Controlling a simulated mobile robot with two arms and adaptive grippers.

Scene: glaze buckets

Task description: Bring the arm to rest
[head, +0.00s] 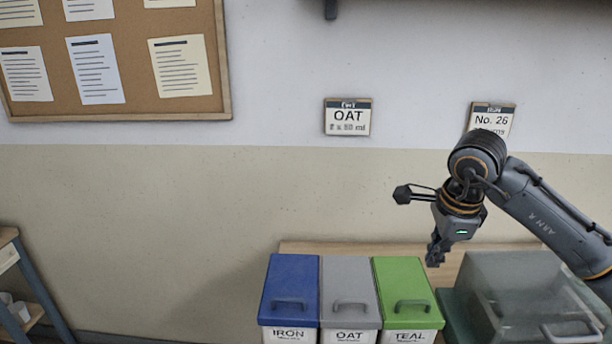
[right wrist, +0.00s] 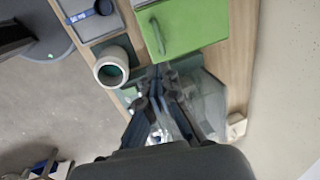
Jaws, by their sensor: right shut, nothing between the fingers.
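My right gripper (head: 436,254) hangs above the bench, pointing down, to the right of the green-lidded bucket (head: 408,290) and beside the clear case (head: 520,285). It is shut and empty. In the right wrist view its fingertips (right wrist: 158,80) show together at the middle, above the bench, with the green lid (right wrist: 190,25) beyond them. My left gripper is in neither view.
A blue-lidded IRON bucket (head: 290,285) and a grey-lidded OAT bucket (head: 350,285) stand left of the green TEAL one, lids closed. The right wrist view shows a white round jar (right wrist: 113,68) and a tray (right wrist: 95,22) holding a blue scoop. Wall signs hang behind.

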